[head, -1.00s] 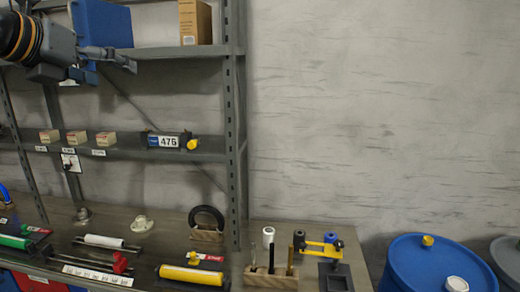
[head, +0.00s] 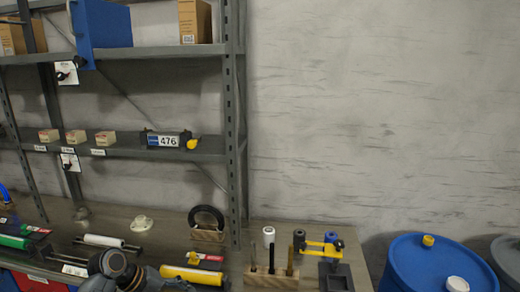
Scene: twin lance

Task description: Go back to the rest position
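My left arm shows low in the head view, in front of the bench. Its gripper (head: 178,284) points to the right, close to the bottom edge of the picture, just below the yellow roller (head: 192,275) as seen here. The gripper is small, dark and partly cut off, so I cannot tell whether its fingers are open or shut. No held thing shows at it. My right gripper is not in view.
The grey shelf rack (head: 230,120) holds a blue bin (head: 105,25), cardboard boxes and a unit marked 476 (head: 165,139). The bench (head: 165,225) carries rollers, a black ring (head: 207,216) and a wooden tool block (head: 270,279). A blue drum (head: 405,262) stands at right.

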